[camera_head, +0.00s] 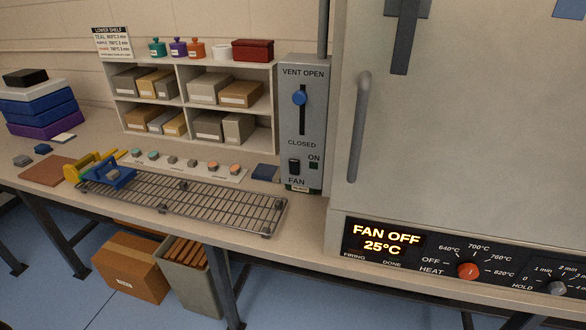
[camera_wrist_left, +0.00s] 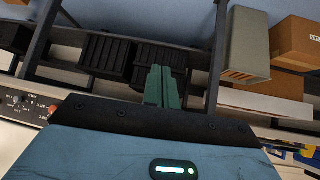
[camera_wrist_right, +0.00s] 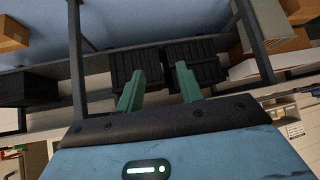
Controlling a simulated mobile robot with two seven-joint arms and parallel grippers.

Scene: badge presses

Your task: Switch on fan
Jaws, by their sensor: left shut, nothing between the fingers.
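The fan switch (camera_head: 294,167) is a black rocker on the grey control panel (camera_head: 291,90), above the label FAN and beside a dark green square marked ON. The kiln display (camera_head: 382,238) reads FAN OFF, 25°C. The blue vent knob (camera_head: 300,97) is near the VENT OPEN end of its slot. My left gripper (camera_wrist_left: 164,86) shows in its wrist view with its green fingers together and nothing between them. My right gripper (camera_wrist_right: 158,84) shows in its wrist view with its green fingers apart and empty. Neither gripper shows in the head view.
The large kiln (camera_head: 450,130) with its door handle (camera_head: 359,125) stands right of the panel. A wire rack (camera_head: 185,197) lies on the bench in front. A shelf unit (camera_head: 195,62) with boxes stands left of the panel. A small dark blue block (camera_head: 265,172) lies beside the panel.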

